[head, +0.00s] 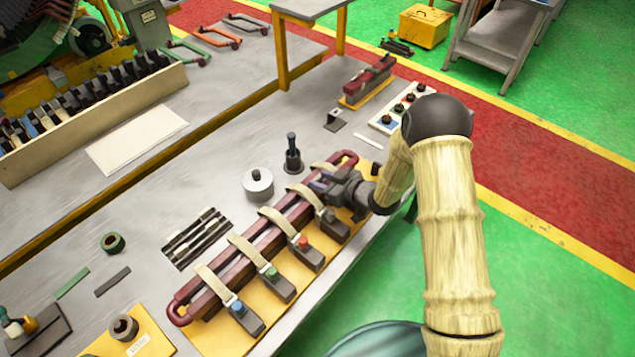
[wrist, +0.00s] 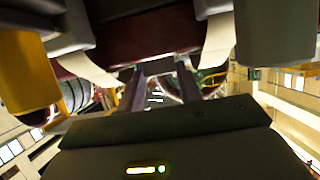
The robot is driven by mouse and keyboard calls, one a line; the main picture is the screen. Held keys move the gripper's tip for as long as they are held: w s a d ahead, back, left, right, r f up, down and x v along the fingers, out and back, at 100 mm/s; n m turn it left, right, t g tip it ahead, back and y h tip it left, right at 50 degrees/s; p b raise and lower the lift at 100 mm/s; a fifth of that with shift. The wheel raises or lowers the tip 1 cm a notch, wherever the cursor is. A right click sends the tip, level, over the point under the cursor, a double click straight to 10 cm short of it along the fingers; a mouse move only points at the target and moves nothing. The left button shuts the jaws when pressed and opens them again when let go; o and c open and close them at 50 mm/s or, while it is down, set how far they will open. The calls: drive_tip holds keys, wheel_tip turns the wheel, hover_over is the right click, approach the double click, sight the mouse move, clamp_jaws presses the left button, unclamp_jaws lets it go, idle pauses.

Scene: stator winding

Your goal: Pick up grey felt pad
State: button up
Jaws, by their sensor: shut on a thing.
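A flat dark grey strip (head: 112,281) lies on the bench at the lower left of the head view, beside a green strip. It may be the grey felt pad, but I cannot tell for sure. My gripper (head: 326,184) is far from it, at the upper right part of a dark red coil (head: 248,262) strapped on a yellow base. In the wrist view my gripper's fingers (wrist: 161,75) reach up to the dark red coil (wrist: 150,38) and are shut, seemingly on it. The exact contact is hidden.
Black clamps with pale straps (head: 240,247) line the coil. A silver cylinder (head: 258,183) and a dark upright tool (head: 292,155) stand behind it. Dark slotted bars (head: 197,238) lie to its left. A long wooden rack (head: 95,125) stands at the back left.

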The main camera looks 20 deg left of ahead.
wheel_tip(320, 180, up, 10)
drive_tip(key=b, duration=0.2)
idle(0.5)
idle(0.6)
